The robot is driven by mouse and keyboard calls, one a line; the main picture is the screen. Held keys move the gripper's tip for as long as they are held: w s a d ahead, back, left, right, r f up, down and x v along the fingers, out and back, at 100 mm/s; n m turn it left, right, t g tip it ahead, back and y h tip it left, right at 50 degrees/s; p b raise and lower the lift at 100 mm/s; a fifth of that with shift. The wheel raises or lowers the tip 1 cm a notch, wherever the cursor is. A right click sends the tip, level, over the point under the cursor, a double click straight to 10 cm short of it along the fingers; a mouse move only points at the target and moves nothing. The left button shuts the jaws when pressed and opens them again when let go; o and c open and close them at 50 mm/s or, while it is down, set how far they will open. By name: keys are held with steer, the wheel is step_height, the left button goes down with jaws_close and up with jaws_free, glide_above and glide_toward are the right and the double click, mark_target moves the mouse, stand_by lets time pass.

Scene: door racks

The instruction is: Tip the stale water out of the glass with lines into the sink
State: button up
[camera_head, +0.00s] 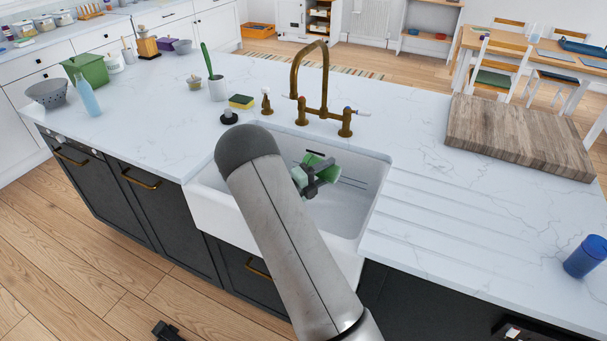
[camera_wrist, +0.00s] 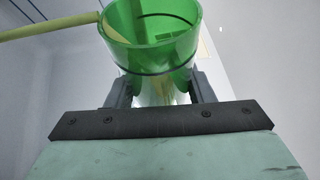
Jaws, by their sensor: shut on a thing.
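The glass with lines (camera_wrist: 152,35) is green and see-through, with a dark line around it. My gripper (camera_wrist: 161,86) is shut on it, one finger on each side. In the head view the glass (camera_head: 331,171) lies tilted over on its side above the white sink (camera_head: 340,212), mouth toward the right. My gripper (camera_head: 311,181) there is partly hidden behind my arm. In the wrist view a pale yellow-green streak (camera_wrist: 48,28) runs from the glass's mouth to the left and looks like liquid pouring out. How much liquid is inside is unclear.
A brass tap (camera_head: 322,105) stands behind the sink. A wooden board (camera_head: 520,136) and a blue cup (camera_head: 585,257) are to the right. The ridged drainer is clear.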

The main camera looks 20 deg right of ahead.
mark_target(330, 182)
steer(key=shift+w+r, duration=0.1)
steer(key=shift+r, duration=0.1)
steer(key=f+b, duration=0.1)
steer(key=b, duration=0.1)
steer(key=f+m+b, duration=0.1)
steer(key=shift+s+d+f+m+y+b, duration=0.2)
steer(key=shift+f+m+y+b, duration=0.1)
steer(key=shift+f+b, duration=0.1)
steer(key=shift+s+r+m, duration=0.2)
steer(key=shift+r+m, duration=0.05)
steer(key=shift+m, duration=0.15)
steer(key=shift+r, duration=0.2)
steer(key=shift+s+d+f+m+g+b, duration=0.25)
steer(key=shift+f+m+b, duration=0.2)
steer(key=shift+b, duration=0.35)
steer(key=shift+s+f+m+y+b, duration=0.15)
steer(key=shift+f+m+y+b, duration=0.2)
steer(key=shift+m+y+b, duration=0.1)
steer(key=shift+s+d+f+m+t+y+b, duration=0.25)
steer(key=shift+f+m+t+y+b, duration=0.45)
steer(key=shift+m+b, duration=1.35)
steer(key=shift+s+d+f+m+t+y+b, duration=0.15)
steer(key=shift+s+f+m+t+y+b, duration=0.25)
steer(key=shift+f+m+y+b, duration=1.55)
steer(key=shift+s+d+r+m+t+h+b, duration=0.2)
steer(key=shift+m+t+b, duration=0.6)
steer(key=shift+b, duration=2.35)
